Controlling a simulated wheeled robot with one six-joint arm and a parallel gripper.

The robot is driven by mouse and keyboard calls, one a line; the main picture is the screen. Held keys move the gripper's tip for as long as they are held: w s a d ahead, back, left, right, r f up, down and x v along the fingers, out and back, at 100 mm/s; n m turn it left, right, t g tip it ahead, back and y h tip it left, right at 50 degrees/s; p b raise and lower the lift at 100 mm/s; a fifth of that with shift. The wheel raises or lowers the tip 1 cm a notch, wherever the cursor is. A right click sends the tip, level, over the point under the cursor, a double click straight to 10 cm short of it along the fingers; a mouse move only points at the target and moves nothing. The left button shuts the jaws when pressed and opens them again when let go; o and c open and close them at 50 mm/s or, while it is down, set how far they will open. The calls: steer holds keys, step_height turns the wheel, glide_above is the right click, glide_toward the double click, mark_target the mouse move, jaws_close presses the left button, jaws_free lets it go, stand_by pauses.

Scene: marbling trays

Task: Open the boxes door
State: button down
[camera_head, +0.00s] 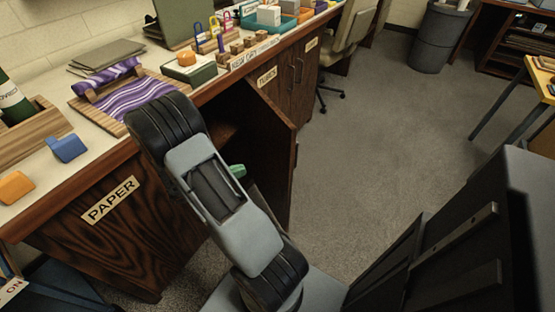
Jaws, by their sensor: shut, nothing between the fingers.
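A dark wooden cabinet door (270,136) stands swung out from the counter front, between the PAPER panel and the TUBES doors. Its outer face is turned away, so I cannot read a label on it. A dark cabinet opening (221,130) shows to its left, partly covered by my arm. My arm rises in front of the opening, and my gripper is hidden behind it. A small green piece (238,171) shows beside the arm, close to the door's left side; I cannot tell what it belongs to.
The PAPER panel (110,199) is at left. The TUBES doors (293,75) are farther back, near an office chair (346,42). The countertop holds a purple marbled sheet (142,100), blocks and trays. Grey carpet (385,130) is clear right of the door. A wooden table (540,72) stands at far right.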

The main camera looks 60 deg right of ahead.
mark_target(284, 152)
steer(key=shift+n+h, duration=0.7)
steer(key=x, duration=0.5)
steer(key=f+b+x, duration=0.1)
steer(key=x, duration=0.3)
steer(key=w+b+x, duration=0.1)
steer(key=x, duration=0.4)
steer(key=shift+s+d+f, duration=0.2)
steer(key=shift+d+f, duration=0.05)
steer(key=shift+d, duration=0.25)
steer(key=shift+w, duration=0.1)
